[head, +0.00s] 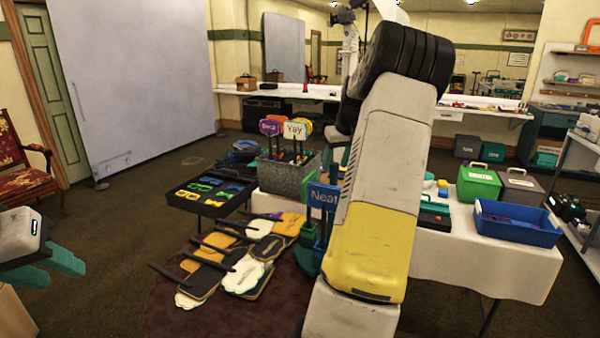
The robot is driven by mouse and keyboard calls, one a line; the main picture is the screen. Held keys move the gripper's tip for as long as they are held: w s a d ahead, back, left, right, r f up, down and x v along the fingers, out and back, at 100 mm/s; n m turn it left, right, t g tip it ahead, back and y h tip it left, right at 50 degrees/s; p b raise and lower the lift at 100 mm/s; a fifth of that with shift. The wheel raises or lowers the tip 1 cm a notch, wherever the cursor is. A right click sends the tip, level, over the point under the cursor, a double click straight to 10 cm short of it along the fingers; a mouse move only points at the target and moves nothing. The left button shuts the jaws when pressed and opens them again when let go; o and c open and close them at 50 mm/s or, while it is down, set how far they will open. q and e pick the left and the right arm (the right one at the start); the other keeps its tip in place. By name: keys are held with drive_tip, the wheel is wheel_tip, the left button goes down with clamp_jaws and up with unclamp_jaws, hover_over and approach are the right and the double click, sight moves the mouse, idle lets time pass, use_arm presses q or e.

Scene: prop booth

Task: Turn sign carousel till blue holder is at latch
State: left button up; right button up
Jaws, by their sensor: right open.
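The sign carousel stands at the front of the white table, mostly hidden behind my right arm. I cannot make out the latch. My right arm crosses the middle of the view; only a little teal of its open gripper (336,152) shows behind it, and I cannot tell whether it touches the carousel. My left gripper (62,266) is at the far left edge, fingers apart and empty, far from the carousel.
A grey metal bin (287,178) holds several paddle signs. A black tray (208,193) of colored glasses stands left of it. Several paddles (243,257) lie on the dark mat below. A green box (478,184) and blue bin (517,223) are at the right.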

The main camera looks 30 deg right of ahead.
sight(333, 172)
drive_tip(key=x, duration=0.5)
drive_tip(key=shift+f, duration=0.15)
clamp_jaws()
idle(1.3)
